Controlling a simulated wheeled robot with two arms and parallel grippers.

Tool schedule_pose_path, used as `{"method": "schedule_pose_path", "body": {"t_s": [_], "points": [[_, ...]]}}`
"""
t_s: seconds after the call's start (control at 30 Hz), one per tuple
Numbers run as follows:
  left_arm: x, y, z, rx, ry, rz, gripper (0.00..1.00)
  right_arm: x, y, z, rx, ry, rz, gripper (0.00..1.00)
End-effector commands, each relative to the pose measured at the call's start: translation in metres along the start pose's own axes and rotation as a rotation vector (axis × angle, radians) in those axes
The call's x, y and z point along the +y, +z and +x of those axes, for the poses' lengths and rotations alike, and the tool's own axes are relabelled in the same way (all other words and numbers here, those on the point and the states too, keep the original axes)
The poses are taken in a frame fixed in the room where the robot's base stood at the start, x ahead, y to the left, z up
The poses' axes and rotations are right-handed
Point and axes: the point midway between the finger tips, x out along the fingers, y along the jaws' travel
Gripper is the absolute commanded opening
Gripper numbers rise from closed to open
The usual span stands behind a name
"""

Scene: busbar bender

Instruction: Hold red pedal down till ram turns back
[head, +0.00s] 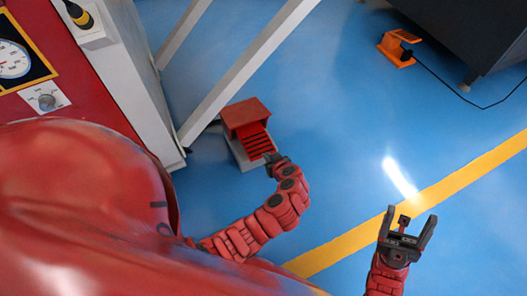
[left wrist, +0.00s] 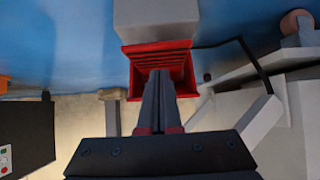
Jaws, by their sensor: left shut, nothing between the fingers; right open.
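The red pedal (head: 259,141) has a ribbed tread under a red hood on a grey base, on the blue floor beside the machine frame. It also shows in the left wrist view (left wrist: 160,53). My left gripper (head: 271,158) is shut and empty, with its fingertips at the pedal's open front. In the left wrist view its closed fingers (left wrist: 158,80) point into the red housing over the tread. I cannot tell how far the tread is pressed. My right gripper (head: 405,221) is open and empty above the floor. I cannot make out the ram.
A red panel with a gauge (head: 14,62) and a knob (head: 46,101) is at the left. Pale frame posts (head: 240,75) stand behind the pedal. An orange pedal (head: 397,48) with a black cable lies near a dark cabinet (head: 465,30). The blue floor between is clear.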

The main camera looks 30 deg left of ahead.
Motion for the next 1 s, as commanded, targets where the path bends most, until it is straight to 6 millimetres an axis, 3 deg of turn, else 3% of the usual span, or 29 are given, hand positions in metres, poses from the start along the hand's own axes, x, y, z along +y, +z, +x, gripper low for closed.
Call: {"method": "schedule_pose_path", "body": {"t_s": [0.1,0.27,0.87,1.0], "points": [[0.001,-0.003,-0.022,0.001,0.001,0.001,0.00,0.005,-0.002,0.009,0.001,0.015,-0.005,0.67],[0.001,-0.001,-0.034,0.001,0.002,0.000,0.00,0.008,-0.003,0.011,0.004,0.026,-0.009,0.67],[0.000,0.000,-0.036,0.002,0.000,-0.002,0.00,0.008,-0.003,0.011,0.006,0.029,-0.010,0.67],[0.009,0.000,-0.035,0.001,0.046,0.024,0.00,0.009,-0.004,0.012,0.006,0.031,-0.011,0.67]]}}
